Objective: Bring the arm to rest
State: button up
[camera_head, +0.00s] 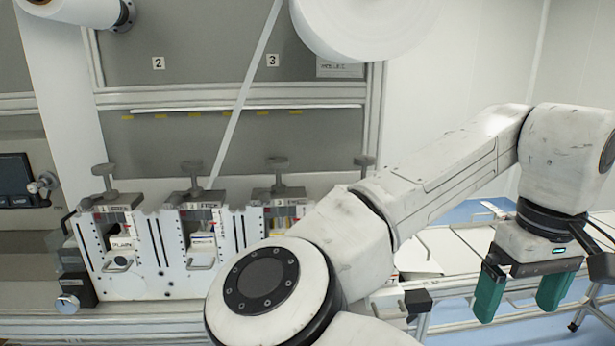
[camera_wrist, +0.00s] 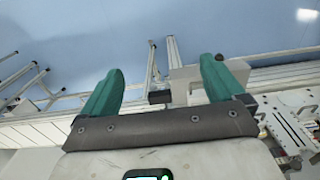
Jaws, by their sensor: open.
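My gripper (camera_head: 521,292) hangs at the right of the head view, at the end of my bent white arm. Its two green fingers point down and stand wide apart, with nothing between them. In the wrist view my gripper (camera_wrist: 160,88) also shows open and empty, with blue floor and a metal frame beyond the fingers. My arm crosses the head view from the bottom middle to the right and hides part of the machine behind it.
The converter's white station block (camera_head: 150,252) with several clamp knobs stands at the left. A large white roll (camera_head: 362,22) hangs above, with a narrow web (camera_head: 243,95) running down. A pale conveyor surface (camera_head: 455,250) lies behind my arm. Blue floor (camera_wrist: 90,40) is open beyond the frame.

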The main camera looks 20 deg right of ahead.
jog(key=w+d+f+m+t+h, duration=0.2)
jog(key=d+f+h, duration=0.5)
jog(key=d, duration=0.2)
notch_tip(320, 180, down, 11)
jog(key=a+n+t, duration=0.1)
jog(key=a+n, duration=0.2)
jog(key=s+a+f+n+g+y, duration=0.1)
jog(key=s+a+f+y, duration=0.2)
jog(key=s+a+f, duration=0.4)
jog(key=s+a+f+g+y, duration=0.1)
jog(key=s+a+f+y, duration=0.2)
jog(key=s+a+f, duration=0.5)
notch_tip(320, 180, down, 6)
jog(key=a, duration=0.2)
jog(key=shift+s+a+r+n+y, duration=0.2)
jog(key=shift+a+r+n+y, duration=0.1)
jog(key=shift+n+y, duration=0.1)
jog(key=shift+c, duration=0.3)
